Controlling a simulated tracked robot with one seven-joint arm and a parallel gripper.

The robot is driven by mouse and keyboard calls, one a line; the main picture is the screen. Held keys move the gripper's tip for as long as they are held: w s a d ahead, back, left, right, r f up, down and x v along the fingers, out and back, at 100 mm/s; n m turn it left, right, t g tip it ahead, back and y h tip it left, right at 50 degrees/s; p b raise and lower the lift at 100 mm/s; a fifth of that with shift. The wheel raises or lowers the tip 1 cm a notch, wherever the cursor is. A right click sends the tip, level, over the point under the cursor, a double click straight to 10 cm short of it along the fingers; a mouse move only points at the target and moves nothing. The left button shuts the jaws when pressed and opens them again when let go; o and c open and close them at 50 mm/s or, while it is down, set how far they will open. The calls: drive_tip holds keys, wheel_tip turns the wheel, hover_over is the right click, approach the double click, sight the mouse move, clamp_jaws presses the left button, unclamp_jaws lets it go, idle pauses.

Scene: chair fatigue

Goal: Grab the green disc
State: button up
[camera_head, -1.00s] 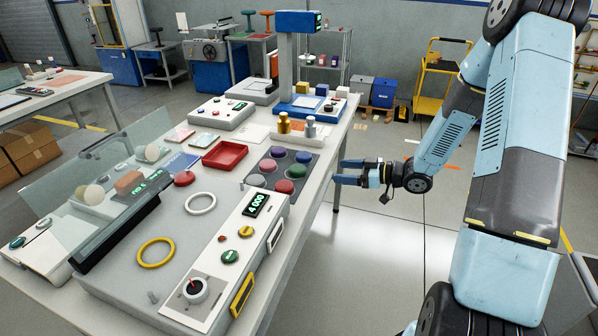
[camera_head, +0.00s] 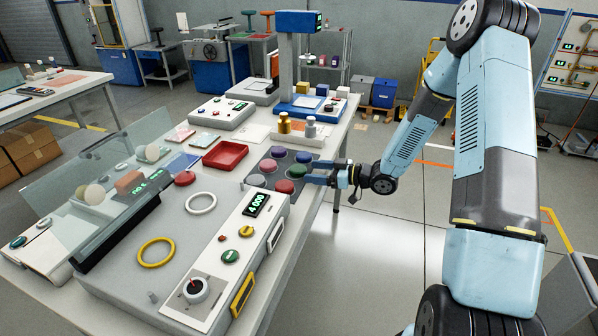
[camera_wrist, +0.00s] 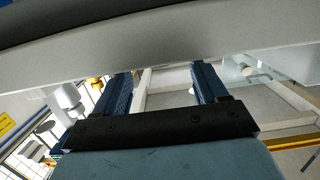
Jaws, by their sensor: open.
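The green disc (camera_head: 298,171) lies in the right column of a dark grey tray (camera_head: 246,187) among several coloured discs.
Brass and silver weights (camera_head: 284,123) stand behind the tray. A red open box (camera_head: 225,155) lies to its left. A grey machine panel with a green display (camera_head: 256,204) is in front. The floor right of the table is clear under my arm.

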sight(303, 169)
drive_tip(key=x, duration=0.4)
drive_tip(key=shift+w+a+r, duration=0.15)
drive_tip(key=shift+a, duration=0.25)
drive_tip(key=c, duration=0.9)
